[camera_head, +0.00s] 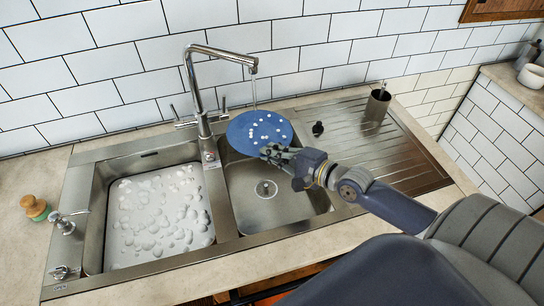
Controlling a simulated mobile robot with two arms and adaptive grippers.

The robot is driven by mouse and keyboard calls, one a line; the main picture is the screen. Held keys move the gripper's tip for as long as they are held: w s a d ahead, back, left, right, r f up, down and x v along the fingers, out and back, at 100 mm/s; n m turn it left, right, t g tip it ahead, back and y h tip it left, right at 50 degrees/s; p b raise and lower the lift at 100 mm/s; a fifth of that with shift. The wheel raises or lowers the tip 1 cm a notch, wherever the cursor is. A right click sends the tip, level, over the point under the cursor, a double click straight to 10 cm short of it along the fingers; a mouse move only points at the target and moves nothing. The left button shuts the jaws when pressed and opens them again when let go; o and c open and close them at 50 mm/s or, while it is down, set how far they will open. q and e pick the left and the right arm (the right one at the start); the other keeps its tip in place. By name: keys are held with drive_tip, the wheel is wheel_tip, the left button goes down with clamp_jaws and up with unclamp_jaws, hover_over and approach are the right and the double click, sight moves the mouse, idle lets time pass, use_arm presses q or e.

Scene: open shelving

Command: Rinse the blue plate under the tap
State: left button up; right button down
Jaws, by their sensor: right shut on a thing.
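The blue plate (257,131) is round and carries several white spots that look like suds. My right gripper (270,151) is shut on its near edge and holds it tilted over the back of the right basin (290,205). The tap (200,90) rises between the two basins, and its spout reaches over the plate. A thin stream of water (255,92) runs from the spout down to the plate. My left gripper is not in view.
The left basin (100,215) is full of sudsy water (150,215). A ribbed drainboard (400,150) lies to the right, with a dark cup (376,106) and a small black stopper (318,128) near its back.

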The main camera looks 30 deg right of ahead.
drive_tip(key=shift+d+r, duration=0.1)
idle(0.5)
drive_tip(key=shift+s+d, duration=0.35)
drive_tip(key=shift+s, duration=0.1)
drive_tip(key=shift+w+a, duration=0.1)
drive_tip(key=shift+w, duration=0.05)
drive_tip(key=shift+w+a+r+p, duration=0.1)
drive_tip(key=shift+w+a+p, duration=0.1)
drive_tip(key=shift+p, duration=0.25)
drive_tip(key=shift+w+a, duration=0.15)
drive_tip(key=shift+s+a+p, duration=0.2)
drive_tip(key=shift+s+p, duration=0.05)
drive_tip(key=shift+p, duration=0.15)
drive_tip(key=s+a+p, duration=0.4)
drive_tip(key=s+a, duration=0.1)
drive_tip(key=shift+a+p, duration=0.3)
drive_tip(key=shift+p, duration=0.05)
